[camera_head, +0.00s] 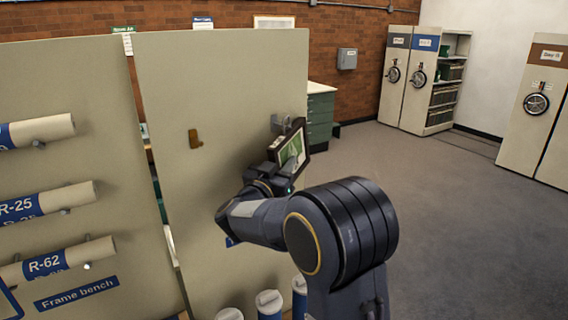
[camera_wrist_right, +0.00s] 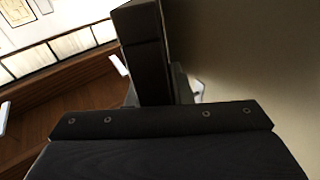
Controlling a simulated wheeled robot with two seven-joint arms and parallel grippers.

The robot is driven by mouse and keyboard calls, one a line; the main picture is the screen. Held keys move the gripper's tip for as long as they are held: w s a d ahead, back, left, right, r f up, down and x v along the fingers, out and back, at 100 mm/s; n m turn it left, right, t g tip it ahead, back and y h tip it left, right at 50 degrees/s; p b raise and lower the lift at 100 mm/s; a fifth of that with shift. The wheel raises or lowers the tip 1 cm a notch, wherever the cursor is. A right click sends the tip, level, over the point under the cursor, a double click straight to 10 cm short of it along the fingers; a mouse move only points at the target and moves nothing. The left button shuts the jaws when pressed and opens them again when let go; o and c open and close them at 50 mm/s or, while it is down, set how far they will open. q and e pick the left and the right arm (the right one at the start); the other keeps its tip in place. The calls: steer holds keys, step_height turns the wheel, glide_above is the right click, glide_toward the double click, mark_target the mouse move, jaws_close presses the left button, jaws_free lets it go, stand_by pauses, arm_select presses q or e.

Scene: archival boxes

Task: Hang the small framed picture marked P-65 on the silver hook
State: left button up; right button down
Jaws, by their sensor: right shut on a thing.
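The small framed picture (camera_head: 293,151) has a dark frame and a green and pale image. It is upright at the right part of the beige panel (camera_head: 220,85). My right gripper (camera_head: 277,163) is shut on it from the near side. In the right wrist view the dark frame (camera_wrist_right: 142,55) stands edge-on beyond the gripper body. A silver-grey hook (camera_head: 277,123) shows on the panel just above and behind the frame. I cannot tell whether the frame touches it. A light piece beside the frame shows in the wrist view (camera_wrist_right: 197,90). The marking P-65 cannot be read. My left gripper is out of view.
A brass-coloured hook (camera_head: 195,139) is on the same panel, to the left. Labelled rolls (camera_head: 50,203) stick out from the left panel. Capped tubes (camera_head: 269,303) stand below. A green drawer cabinet (camera_head: 320,115) is behind. The floor at right is clear.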

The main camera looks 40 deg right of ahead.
steer(key=shift+a+f+b, duration=0.15)
steer(key=shift+f+b, duration=0.15)
steer(key=shift+f, duration=0.4)
stand_by(0.6)
steer(key=c, duration=1.7)
jaws_free()
steer(key=shift+w, duration=0.1)
steer(key=o, duration=0.5)
steer(key=shift+w, duration=0.1)
steer(key=b+v, duration=0.2)
steer(key=v, duration=0.5)
steer(key=shift+s+a, duration=0.25)
steer(key=shift+s, duration=0.1)
